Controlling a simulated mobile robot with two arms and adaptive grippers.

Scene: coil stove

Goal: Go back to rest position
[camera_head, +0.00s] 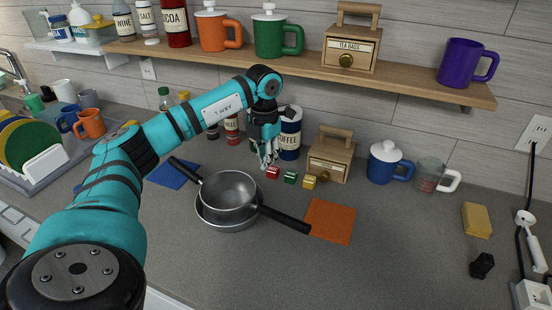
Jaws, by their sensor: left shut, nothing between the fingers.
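My left arm, teal with dark joints, reaches in from the left over the counter. My left gripper (267,162) points down, shut and empty, beside the red cube (272,172) and in front of the coffee canister (289,138). I cannot tell whether it touches the cube. A green cube (290,178) and a yellow cube (309,182) stand in a row to the right. My right gripper is not in view.
Nested pans (229,190) sit in front of the gripper, with black handles sticking out. A wooden box (330,160), blue lidded mug (387,163) and glass cup (428,174) stand along the wall. A loaded shelf (400,84) hangs above.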

